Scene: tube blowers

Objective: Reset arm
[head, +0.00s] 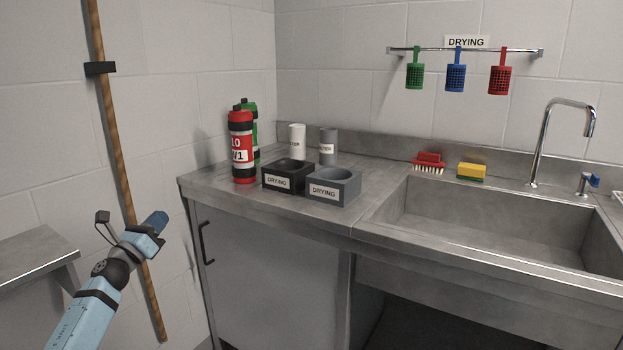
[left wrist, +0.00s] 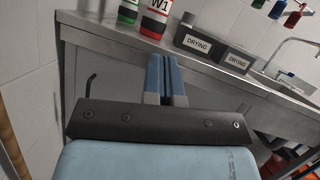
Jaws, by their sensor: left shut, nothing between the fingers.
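My left gripper (head: 155,222) is at the lower left of the head view, in front of the wall and left of the counter. It is raised in free space, touching nothing that I can see. In the left wrist view its two blue fingers (left wrist: 166,78) lie together, shut and empty, pointing toward the counter front. My right gripper is in neither view.
A steel counter (head: 225,190) holds red (head: 241,150) and green (head: 254,125) bottles, two DRYING holders (head: 334,187) and two cups. A sink (head: 490,225) is at right, under hanging baskets (head: 456,78). A wooden pole (head: 115,140) stands behind my left arm.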

